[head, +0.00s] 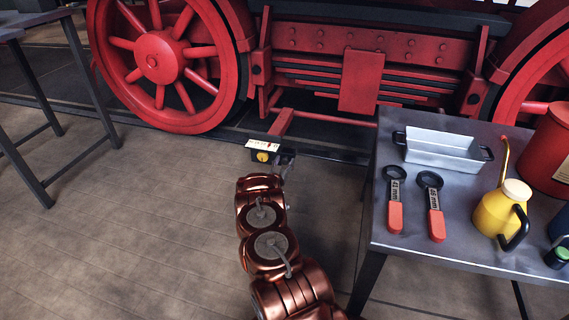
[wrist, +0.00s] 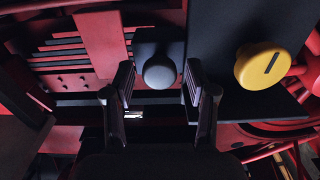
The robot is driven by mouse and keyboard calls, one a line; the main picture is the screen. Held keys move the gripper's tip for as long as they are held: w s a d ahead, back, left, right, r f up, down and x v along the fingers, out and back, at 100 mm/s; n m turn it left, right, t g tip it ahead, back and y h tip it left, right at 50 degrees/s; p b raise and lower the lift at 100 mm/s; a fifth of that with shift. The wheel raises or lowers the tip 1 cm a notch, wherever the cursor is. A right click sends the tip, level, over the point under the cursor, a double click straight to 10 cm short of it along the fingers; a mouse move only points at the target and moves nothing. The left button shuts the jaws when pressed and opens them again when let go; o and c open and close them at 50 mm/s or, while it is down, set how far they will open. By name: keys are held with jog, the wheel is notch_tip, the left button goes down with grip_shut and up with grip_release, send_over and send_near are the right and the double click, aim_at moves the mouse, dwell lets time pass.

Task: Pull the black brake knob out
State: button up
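The black brake knob (wrist: 160,72) shows in the wrist view as a dark grey round knob on a dark block. My gripper (wrist: 159,85) is open, with one finger on each side of the knob. A gap shows between each finger and the knob in that view; how far the fingertips are from it in depth I cannot tell. A yellow knob (wrist: 262,65) with a dark slot sits on a black panel to the right. In the head view the yellow knob (head: 262,157) shows under a white label plate (head: 275,145); the black knob is hidden there behind my gripper (head: 284,165).
A red locomotive wheel (head: 155,62) and red frame stand behind. At right, a metal table (head: 400,241) holds a grey tray (head: 443,149), two wrenches (head: 434,205) and a yellow oil can (head: 500,211). Another table (head: 20,30) stands at left. Floor around my arm is clear.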

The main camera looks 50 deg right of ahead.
grip_shut()
jog(key=shift+a, duration=0.15)
dwell(0.4)
jog(key=shift+p+v, duration=1)
jog(key=shift+v, duration=0.05)
jog(key=shift+s+a, duration=0.1)
jog(key=shift+a, duration=0.1)
grip_release()
jog(key=shift+o, duration=0.7)
